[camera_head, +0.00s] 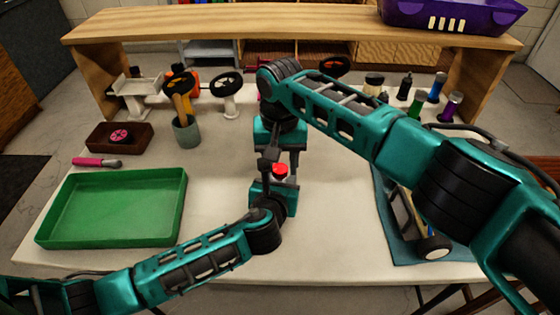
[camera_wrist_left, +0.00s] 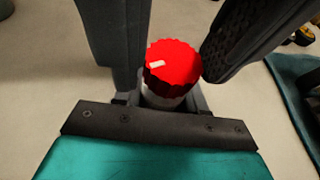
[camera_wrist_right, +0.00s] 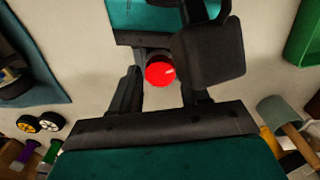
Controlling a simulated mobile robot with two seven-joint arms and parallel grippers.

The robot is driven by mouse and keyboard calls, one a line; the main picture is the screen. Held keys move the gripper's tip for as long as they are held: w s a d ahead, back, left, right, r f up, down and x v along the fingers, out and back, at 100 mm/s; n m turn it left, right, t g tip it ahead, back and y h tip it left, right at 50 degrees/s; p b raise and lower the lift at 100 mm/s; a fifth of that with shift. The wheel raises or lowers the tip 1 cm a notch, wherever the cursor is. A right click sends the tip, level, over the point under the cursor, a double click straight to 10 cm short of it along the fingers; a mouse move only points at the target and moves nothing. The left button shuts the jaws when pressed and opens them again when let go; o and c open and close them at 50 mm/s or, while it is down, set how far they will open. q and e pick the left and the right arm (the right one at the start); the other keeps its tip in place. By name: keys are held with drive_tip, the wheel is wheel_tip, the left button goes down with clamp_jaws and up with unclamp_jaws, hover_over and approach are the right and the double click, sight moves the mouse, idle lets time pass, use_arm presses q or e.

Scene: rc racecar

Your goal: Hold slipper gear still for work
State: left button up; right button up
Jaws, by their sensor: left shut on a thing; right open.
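The slipper gear is a red toothed disc (camera_head: 280,169) with a white mark on top, above a pale cylindrical part, at the middle of the table. It also shows in the left wrist view (camera_wrist_left: 173,62) and the right wrist view (camera_wrist_right: 159,74). My left gripper (camera_head: 279,180) comes from the front and is shut on the slipper gear, low near the tabletop. My right gripper (camera_head: 281,158) is open, pointing down from the far side, with its fingers close around the red top. The gear's underside is hidden by the fingers.
A green tray (camera_head: 112,242) lies at left, with a pink-handled tool (camera_head: 96,162) and a brown box (camera_head: 119,147) behind it. A grey-green cup (camera_head: 186,137) holds tools. A car (camera_head: 434,247) lies on a blue mat (camera_head: 396,235) at right. A wooden shelf (camera_head: 290,20) spans the back.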

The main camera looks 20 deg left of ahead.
sight(280, 168)
drive_tip(key=shift+c, duration=0.2)
drive_tip(key=c, duration=0.8)
drive_tip(key=shift+o, duration=0.2)
drive_tip(key=shift+m, duration=1.6)
drive_tip(key=o, duration=0.8)
drive_tip(key=shift+r, duration=0.1)
wheel_tip(280, 168, up, 12)
